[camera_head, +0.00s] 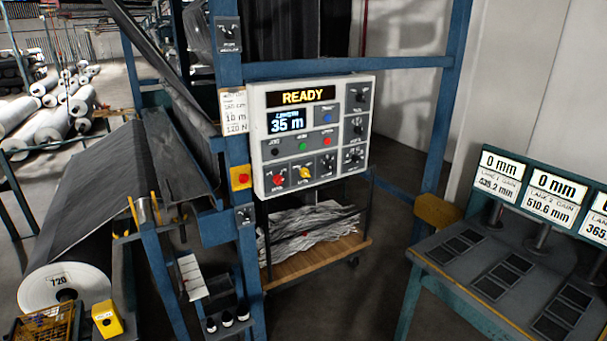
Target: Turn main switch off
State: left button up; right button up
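A white control panel (315,133) is mounted on a blue frame near the middle of the view. Its display reads READY (305,96), and a blue screen (287,121) below reads 35 m. Along the panel's bottom row are a red knob (278,180), a yellow knob (305,173) and a black knob (327,165). Several black knobs line its right side. Green, red and blue buttons sit in the middle. The small labels are too blurred to tell which control is the main switch. Neither gripper is in view.
A yellow box with a red button (241,177) is on the blue post left of the panel. A cart (318,257) stands below the panel. A bench with gauge displays (500,270) is at right. A large roll (65,287) is at left.

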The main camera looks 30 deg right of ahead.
aim_at(278, 180)
jog(key=i+l+z, duration=0.3)
jog(key=i+l, duration=0.2)
jog(key=l, duration=0.15)
jog(key=i+l+z, duration=0.3)
jog(key=i+l, duration=0.2)
